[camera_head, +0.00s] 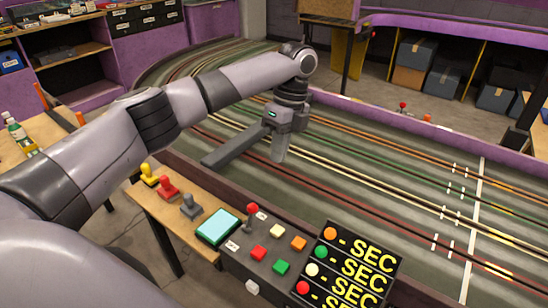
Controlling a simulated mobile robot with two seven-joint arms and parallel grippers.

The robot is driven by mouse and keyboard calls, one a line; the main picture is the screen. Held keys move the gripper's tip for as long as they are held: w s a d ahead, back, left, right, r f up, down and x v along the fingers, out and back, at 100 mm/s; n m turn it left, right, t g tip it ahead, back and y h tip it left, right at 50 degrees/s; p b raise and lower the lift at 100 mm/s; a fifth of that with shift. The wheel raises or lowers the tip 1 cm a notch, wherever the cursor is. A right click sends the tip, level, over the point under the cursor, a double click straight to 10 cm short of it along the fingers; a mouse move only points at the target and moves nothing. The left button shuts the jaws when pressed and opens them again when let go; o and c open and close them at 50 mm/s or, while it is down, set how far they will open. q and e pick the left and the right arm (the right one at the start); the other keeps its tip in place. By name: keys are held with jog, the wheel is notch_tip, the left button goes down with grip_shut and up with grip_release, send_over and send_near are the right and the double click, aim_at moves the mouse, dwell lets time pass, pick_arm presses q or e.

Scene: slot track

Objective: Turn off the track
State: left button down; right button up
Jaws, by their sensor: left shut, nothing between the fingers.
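The slot track (375,190) is a wide dark surface with many coloured lanes, running from the back left to the front right. On the near side is a dark control panel (236,262) with a red-knobbed lever (252,210). It has a red button (258,253), a green button (281,267), an orange button (299,243), a cream button (277,231) and a white button (252,287). My left gripper (279,158) points down over the track, beyond the panel and the lever. It is shut and empty, touching no control. My right gripper is out of view.
A black board (345,264) marked "SEC" stands right of the panel. A teal pad (218,228) and yellow, red and grey hand controllers (167,188) lie left of it. A bottle (18,132) stands at the far left. Purple walls (430,130) edge the track.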

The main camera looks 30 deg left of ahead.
aim_at(250, 218)
pick_arm(q)
jog(key=x, duration=0.7)
jog(key=shift+f, duration=0.35)
jog(key=shift+s+a+f+p, duration=0.15)
jog(key=shift+s+f+p, duration=0.1)
jog(key=shift+s, duration=0.4)
jog(key=shift+s+a+f+p, duration=0.15)
jog(key=shift+s+f+p, duration=0.1)
jog(key=shift+s, duration=0.35)
jog(key=shift+s+a+f+p, duration=0.15)
jog(key=shift+s+f, duration=0.1)
jog(key=shift+s, duration=0.4)
